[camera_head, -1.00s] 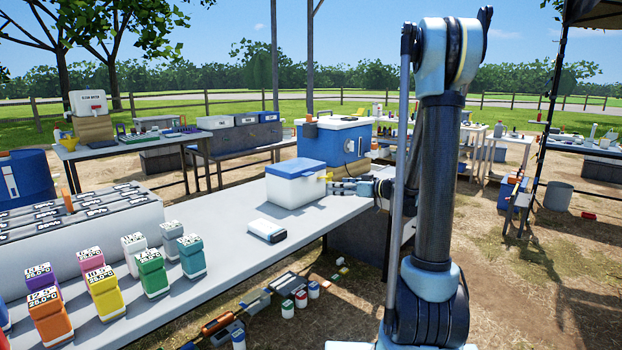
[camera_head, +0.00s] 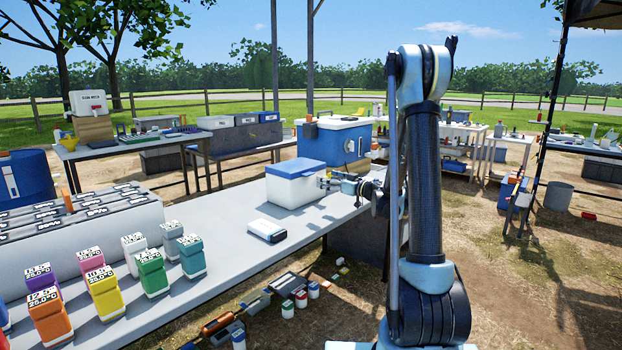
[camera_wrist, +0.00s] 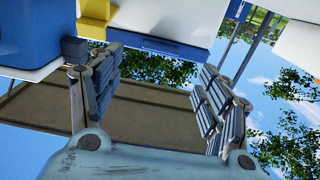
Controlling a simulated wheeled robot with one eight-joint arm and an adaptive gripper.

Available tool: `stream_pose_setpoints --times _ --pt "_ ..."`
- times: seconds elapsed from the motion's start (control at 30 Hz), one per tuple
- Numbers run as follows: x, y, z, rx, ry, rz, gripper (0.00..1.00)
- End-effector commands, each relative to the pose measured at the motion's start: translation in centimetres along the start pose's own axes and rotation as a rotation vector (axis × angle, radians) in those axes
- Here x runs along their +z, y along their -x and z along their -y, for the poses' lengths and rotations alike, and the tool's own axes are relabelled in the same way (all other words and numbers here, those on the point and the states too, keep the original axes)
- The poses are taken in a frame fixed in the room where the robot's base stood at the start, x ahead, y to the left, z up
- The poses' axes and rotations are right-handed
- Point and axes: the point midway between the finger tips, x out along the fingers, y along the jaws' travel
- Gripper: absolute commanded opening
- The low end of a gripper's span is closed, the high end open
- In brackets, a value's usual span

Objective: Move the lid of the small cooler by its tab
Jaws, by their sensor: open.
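The small cooler (camera_head: 293,192) is a white box with a blue lid (camera_head: 295,168), on the grey table. The lid lies on the box and looks shut. My gripper (camera_head: 326,182) is close beside the cooler's right side, at about lid height. In the wrist view, which is upside down, the white box and blue lid edge (camera_wrist: 165,45) are ahead of my gripper (camera_wrist: 143,62). I cannot tell if the left fingertip touches the tab.
A large blue cooler with a white lid (camera_head: 338,122) stands behind the small cooler. A white device (camera_head: 266,230) lies in front of it on the table (camera_head: 225,250). Several coloured bottles and a long white rack (camera_head: 130,215) fill the left.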

Motion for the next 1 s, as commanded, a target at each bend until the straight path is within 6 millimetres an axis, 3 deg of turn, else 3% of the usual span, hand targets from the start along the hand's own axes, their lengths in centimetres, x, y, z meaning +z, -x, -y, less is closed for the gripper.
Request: stream_pose_setpoints --times 0.2,0.5,0.7,1.0 --pt "0.0 -4.0 0.1 -0.003 0.000 0.000 0.70" --pt "0.0 -8.4 0.1 -0.001 0.000 0.000 0.70" --pt "0.0 -9.6 0.0 0.001 0.000 0.000 0.70" --pt "0.0 -9.7 0.0 0.001 0.000 0.000 0.70"
